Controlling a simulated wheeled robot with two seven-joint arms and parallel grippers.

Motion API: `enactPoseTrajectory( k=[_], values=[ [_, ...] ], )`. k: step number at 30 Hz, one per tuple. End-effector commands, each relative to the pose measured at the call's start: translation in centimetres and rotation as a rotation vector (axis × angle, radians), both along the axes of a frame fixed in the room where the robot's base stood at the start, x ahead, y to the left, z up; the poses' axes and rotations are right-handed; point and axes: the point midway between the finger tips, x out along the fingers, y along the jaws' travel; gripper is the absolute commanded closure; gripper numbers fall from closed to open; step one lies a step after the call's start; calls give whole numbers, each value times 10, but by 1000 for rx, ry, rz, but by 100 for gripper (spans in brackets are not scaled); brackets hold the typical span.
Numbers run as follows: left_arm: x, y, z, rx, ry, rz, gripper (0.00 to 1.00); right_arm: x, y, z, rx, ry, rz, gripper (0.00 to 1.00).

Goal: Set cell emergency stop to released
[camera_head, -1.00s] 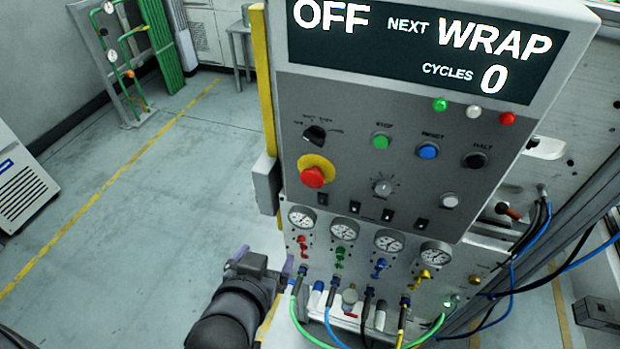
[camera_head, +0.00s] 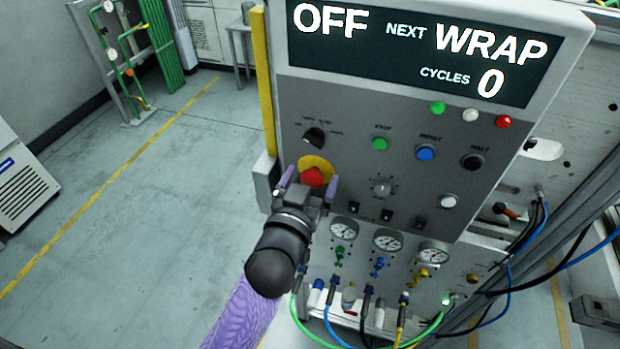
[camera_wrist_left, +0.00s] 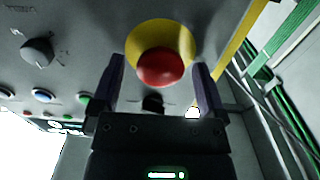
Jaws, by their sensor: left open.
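The emergency stop is a red mushroom button (camera_head: 312,177) on a yellow round plate (camera_head: 316,162) at the left of the grey control panel. My left gripper (camera_head: 309,180) is in front of it, with its purple fingers spread to either side of the button in the head view. In the left wrist view the red button (camera_wrist_left: 162,68) shows just beyond and between the two fingertips (camera_wrist_left: 160,70). Nothing is held, and I cannot tell that either finger touches the button. My right gripper is not in view.
A black selector knob (camera_head: 314,138) sits just above the stop. Green (camera_head: 380,144), blue (camera_head: 425,152) and black (camera_head: 472,161) buttons lie to its right. Gauges (camera_head: 388,242), coloured valves and hoses are below. The display (camera_head: 420,50) reads OFF, NEXT WRAP, CYCLES 0. Floor at left is clear.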

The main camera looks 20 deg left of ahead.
Motion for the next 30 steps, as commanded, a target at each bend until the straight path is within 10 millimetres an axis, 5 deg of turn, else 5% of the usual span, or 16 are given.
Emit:
enactPoseTrajectory(
  k=[4, 17, 30],
  values=[
    [0, 0, 0, 0, 0, 0, 6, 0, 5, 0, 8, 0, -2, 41],
    [0, 0, 0, 0, 0, 0, 97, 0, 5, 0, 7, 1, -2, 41],
    [-7, 0, 1, -4, 3, 0, 100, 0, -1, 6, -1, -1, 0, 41]
  ],
)
